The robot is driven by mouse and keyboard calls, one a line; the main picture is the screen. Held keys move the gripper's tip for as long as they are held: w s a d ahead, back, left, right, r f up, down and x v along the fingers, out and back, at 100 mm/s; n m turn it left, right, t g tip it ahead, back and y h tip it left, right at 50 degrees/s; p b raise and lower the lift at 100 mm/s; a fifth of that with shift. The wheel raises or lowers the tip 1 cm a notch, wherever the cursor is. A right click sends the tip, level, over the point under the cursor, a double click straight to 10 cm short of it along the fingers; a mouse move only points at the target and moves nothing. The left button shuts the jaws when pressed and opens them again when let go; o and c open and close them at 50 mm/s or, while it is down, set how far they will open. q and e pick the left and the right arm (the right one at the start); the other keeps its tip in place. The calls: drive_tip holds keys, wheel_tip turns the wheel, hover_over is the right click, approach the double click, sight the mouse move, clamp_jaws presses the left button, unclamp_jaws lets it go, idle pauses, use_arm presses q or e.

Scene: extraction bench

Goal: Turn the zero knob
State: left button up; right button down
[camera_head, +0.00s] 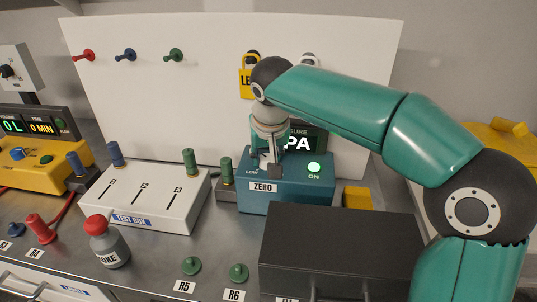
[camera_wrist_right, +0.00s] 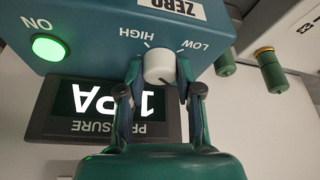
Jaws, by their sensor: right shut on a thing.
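The zero box (camera_head: 300,196) is a teal unit labelled ZERO, with a lit green ON button (camera_head: 314,167) and a display partly hidden by my right arm. Its white round knob (camera_wrist_right: 159,66) shows in the right wrist view between LOW and HIGH marks. My right gripper (camera_head: 266,163) reaches down to the box's sloped top; in the right wrist view its two fingers (camera_wrist_right: 159,78) are shut on the knob from both sides. In the head view the knob is mostly hidden by the gripper. My left gripper is in neither view.
A dark grey box (camera_head: 340,240) stands in front of the zero box. The white test box (camera_head: 145,205) with colored pegs is to the left. A white grey-bodied bottle with a red cap (camera_head: 108,243) and loose pegs stand in front. A white panel is behind.

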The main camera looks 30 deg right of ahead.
drive_tip(key=shift+d+r+n+y+p, duration=0.1)
drive_tip(key=shift+n+y+p, duration=0.4)
drive_tip(key=shift+n, duration=0.6)
drive_tip(key=shift+n+y, duration=0.3)
drive_tip(key=shift+n, duration=0.6)
drive_tip(key=c, duration=0.8)
unclamp_jaws()
drive_tip(key=shift+o, duration=0.2)
drive_tip(key=v, duration=1.1)
drive_tip(key=shift+s+r, duration=0.25)
drive_tip(key=shift+r, duration=0.05)
